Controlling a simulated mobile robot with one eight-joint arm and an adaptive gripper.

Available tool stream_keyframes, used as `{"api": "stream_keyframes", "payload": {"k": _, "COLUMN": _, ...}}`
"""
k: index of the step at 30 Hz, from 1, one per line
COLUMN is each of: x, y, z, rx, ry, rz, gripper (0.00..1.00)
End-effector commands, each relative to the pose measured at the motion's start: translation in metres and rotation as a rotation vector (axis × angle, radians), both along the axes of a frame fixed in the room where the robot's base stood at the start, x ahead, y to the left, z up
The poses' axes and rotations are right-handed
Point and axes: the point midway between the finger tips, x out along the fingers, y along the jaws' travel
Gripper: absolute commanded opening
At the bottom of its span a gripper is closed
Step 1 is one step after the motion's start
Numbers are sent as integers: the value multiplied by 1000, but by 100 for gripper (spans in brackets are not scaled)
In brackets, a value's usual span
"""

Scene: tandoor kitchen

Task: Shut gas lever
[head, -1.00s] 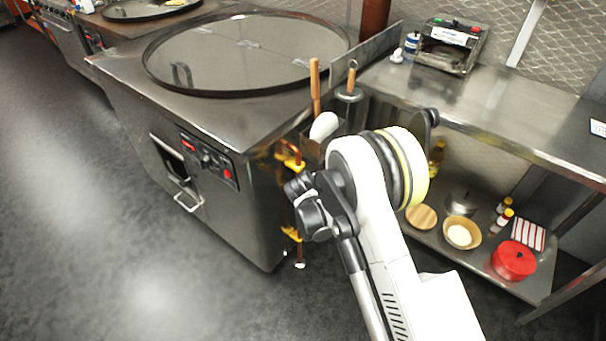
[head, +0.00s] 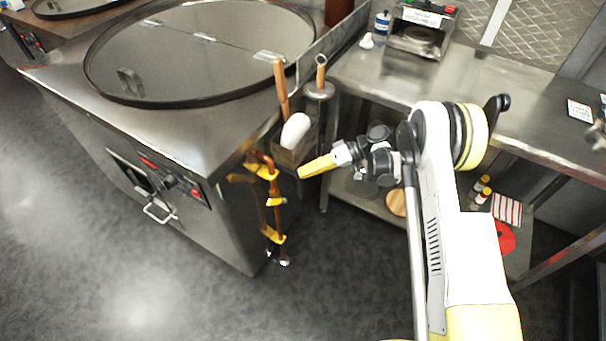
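A copper gas pipe (head: 272,186) runs down the right side of the steel tandoor unit (head: 225,225). Yellow fittings show on it: an upper one (head: 262,171), a middle one (head: 277,201) that looks like a small lever, and a lower one (head: 273,236). I cannot tell the lever's exact setting. My gripper (head: 312,167) is to the right of the pipe in the picture, its yellow end pointing left toward it. It appears apart from the pipe and holds nothing visible. Its fingers are seen edge-on, so their opening is unclear.
A holder (head: 291,154) with wooden-handled tools and a white pad hangs on the unit's side, just above and left of my gripper. A steel table (head: 480,95) with a lower shelf stands to the right. The dark floor (head: 90,220) in front of the unit is clear.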

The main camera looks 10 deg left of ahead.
Motion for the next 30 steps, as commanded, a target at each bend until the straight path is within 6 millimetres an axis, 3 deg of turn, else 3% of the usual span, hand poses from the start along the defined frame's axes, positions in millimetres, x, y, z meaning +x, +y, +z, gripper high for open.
{"api": "stream_keyframes", "payload": {"k": 10, "x": -19, "y": 64, "z": -38, "rx": -1, "ry": 0, "rz": 2, "gripper": 0}}
{"api": "stream_keyframes", "payload": {"k": 18, "x": -42, "y": 71, "z": -57, "rx": -2, "ry": 1, "rz": 0, "gripper": 0}}
{"api": "stream_keyframes", "payload": {"k": 30, "x": -44, "y": 72, "z": -58, "rx": -2, "ry": 0, "rz": -1, "gripper": 0}}
